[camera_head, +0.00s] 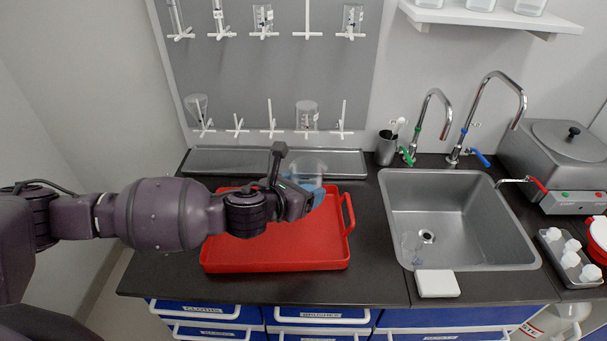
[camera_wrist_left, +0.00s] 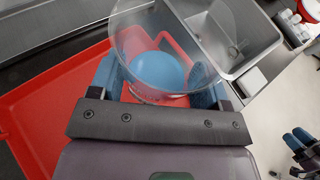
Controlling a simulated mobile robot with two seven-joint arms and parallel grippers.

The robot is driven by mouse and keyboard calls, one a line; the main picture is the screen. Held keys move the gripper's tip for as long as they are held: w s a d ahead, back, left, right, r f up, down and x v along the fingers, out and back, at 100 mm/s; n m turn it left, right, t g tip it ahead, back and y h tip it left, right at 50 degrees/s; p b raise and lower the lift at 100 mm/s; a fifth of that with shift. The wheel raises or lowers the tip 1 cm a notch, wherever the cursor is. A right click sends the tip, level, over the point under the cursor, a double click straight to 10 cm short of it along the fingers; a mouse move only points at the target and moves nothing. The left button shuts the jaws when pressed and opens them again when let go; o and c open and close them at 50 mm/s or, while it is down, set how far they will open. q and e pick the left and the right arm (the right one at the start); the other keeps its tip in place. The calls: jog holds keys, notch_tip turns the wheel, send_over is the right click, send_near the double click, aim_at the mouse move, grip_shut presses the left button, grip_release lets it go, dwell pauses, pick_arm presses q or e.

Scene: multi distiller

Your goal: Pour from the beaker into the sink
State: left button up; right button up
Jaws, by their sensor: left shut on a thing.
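My left gripper (camera_head: 297,196) is shut on a clear beaker (camera_head: 308,170) with blue liquid in it. The beaker is held above the red tray (camera_head: 350,222), near the tray's back right part. In the left wrist view the beaker (camera_wrist_left: 160,45) sits between the two blue finger pads, and its round rim and the blue liquid (camera_wrist_left: 158,72) show. The steel sink (camera_head: 450,215) is to the right of the tray, apart from the beaker. It also shows at the upper right in the left wrist view (camera_wrist_left: 250,42).
A clear glass vessel (camera_head: 411,247) stands in the sink's front left corner. Two taps (camera_head: 445,125) rise behind the sink. A white block (camera_head: 437,284) lies at its front edge. A dark cup (camera_head: 386,148) stands behind left. A water bath (camera_head: 560,150) is at right.

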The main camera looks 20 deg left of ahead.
pick_arm(q)
jog(key=s+a+f+n+y, duration=0.4)
jog(key=s+f+y, duration=0.1)
jog(key=s, duration=0.2)
jog(key=shift+s+a+t+b, duration=0.2)
jog(key=shift+s+t+b, duration=0.15)
jog(key=shift+t, duration=0.05)
